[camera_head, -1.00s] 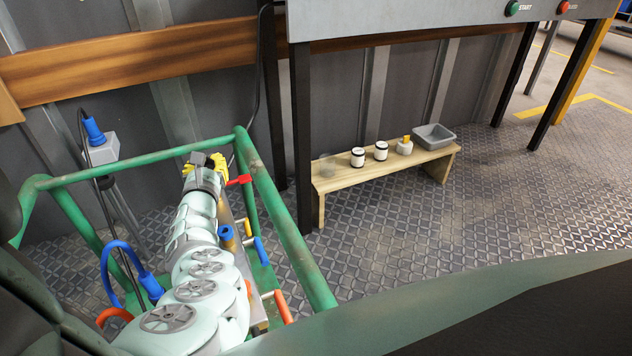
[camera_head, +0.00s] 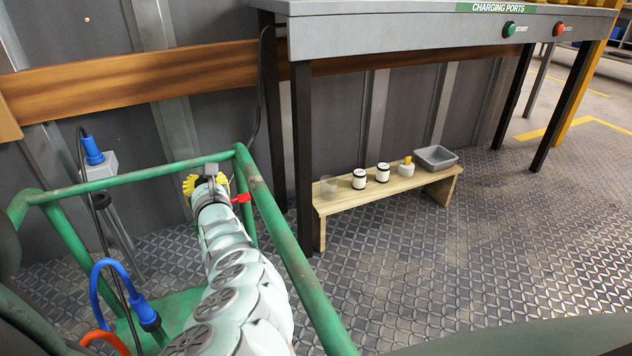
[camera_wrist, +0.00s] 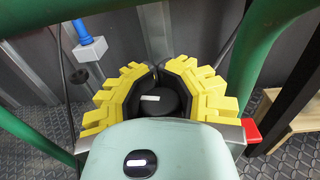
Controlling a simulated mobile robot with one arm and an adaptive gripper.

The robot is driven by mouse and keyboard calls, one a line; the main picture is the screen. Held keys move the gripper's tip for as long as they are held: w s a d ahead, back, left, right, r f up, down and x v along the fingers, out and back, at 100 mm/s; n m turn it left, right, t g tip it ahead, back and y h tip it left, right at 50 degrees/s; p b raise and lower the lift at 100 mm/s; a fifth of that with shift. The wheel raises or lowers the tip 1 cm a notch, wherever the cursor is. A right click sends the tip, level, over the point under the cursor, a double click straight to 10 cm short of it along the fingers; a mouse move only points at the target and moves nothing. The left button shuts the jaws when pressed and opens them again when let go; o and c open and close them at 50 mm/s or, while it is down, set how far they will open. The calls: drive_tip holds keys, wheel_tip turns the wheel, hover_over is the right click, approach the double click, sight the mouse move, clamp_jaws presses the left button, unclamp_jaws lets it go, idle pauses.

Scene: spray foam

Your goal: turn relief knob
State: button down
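My gripper (camera_wrist: 162,68) has yellow jagged fingers. It is at the far end of my arm, inside the green tube frame (camera_head: 305,270). In the wrist view the fingers stand apart with a gap between their tips, and I see nothing held. It also shows in the head view (camera_head: 206,184). A red handle-like part (camera_head: 241,198) is just right of the gripper; it shows in the wrist view too (camera_wrist: 252,131), at the right end of a grey metal part. I cannot tell whether this is the relief knob. My arm hides what lies under it.
A low wooden bench (camera_head: 395,188) with small jars and a grey tray (camera_head: 436,157) stands right of the frame, below a grey table (camera_head: 400,35). Blue (camera_head: 118,268) and orange (camera_head: 103,342) hoses lie at left. The patterned floor at right is clear.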

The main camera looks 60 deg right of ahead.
drive_tip(key=shift+r, duration=0.25)
drive_tip(key=c, duration=1.1)
unclamp_jaws()
drive_tip(key=shift+s+a+f, duration=0.25)
drive_tip(key=shift+s+f, duration=0.1)
drive_tip(key=shift+c, duration=0.2)
drive_tip(key=o, duration=0.4)
drive_tip(key=shift+w+d, duration=0.15)
drive_tip(key=shift+o, duration=0.6)
drive_tip(key=shift+m+g+h, duration=0.4)
drive_tip(key=shift+m+h, duration=0.2)
